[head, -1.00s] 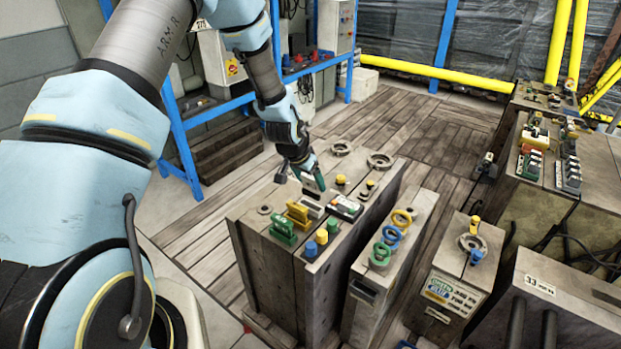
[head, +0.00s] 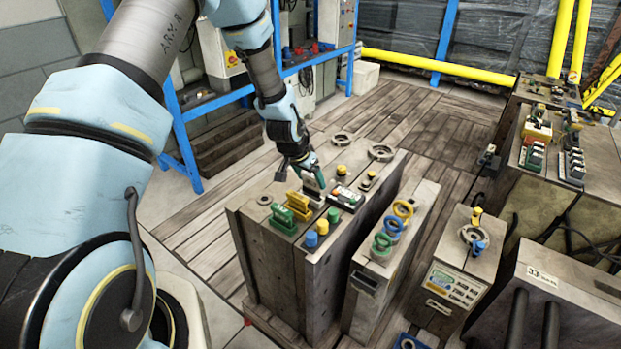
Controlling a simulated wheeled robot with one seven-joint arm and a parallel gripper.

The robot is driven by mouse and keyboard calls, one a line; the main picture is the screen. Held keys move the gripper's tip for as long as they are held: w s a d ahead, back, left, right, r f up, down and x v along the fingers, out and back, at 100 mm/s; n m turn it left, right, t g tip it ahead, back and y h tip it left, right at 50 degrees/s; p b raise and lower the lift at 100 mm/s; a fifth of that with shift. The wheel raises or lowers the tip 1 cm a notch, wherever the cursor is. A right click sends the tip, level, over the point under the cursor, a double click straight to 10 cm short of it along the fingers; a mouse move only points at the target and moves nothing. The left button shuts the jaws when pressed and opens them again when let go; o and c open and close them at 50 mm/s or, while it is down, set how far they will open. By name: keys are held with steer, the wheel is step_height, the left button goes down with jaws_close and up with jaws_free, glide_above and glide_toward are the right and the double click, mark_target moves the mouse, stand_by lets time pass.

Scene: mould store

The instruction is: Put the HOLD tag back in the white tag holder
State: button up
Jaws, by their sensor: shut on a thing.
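My gripper (head: 314,183) points down over the top of the large grey mould block (head: 275,247). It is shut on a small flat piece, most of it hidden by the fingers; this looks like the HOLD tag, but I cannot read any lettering. A small white piece, seemingly the white tag holder (head: 312,198), sits on the block right below the fingertips. I cannot tell whether the held piece touches it or is just above it.
A yellow handle (head: 299,206) and a green handle (head: 283,220) stand left of the gripper. A white-and-dark box (head: 346,198) lies close on its right. Blue (head: 312,240) and green (head: 333,215) knobs stand in front. A narrower block with coloured rings (head: 381,241) stands to the right.

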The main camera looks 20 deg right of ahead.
mark_target(311, 188)
steer(key=shift+f, duration=0.2)
stand_by(0.5)
steer(key=shift+f+b, duration=0.25)
steer(key=shift+b, duration=0.2)
steer(key=shift+f, duration=0.25)
steer(key=shift+f+b, duration=0.3)
steer(key=shift+b, duration=0.2)
steer(key=shift+f+b, duration=0.45)
steer(key=shift+f, duration=0.05)
stand_by(0.8)
steer(key=o, duration=1.2)
steer(key=shift+c, duration=0.2)
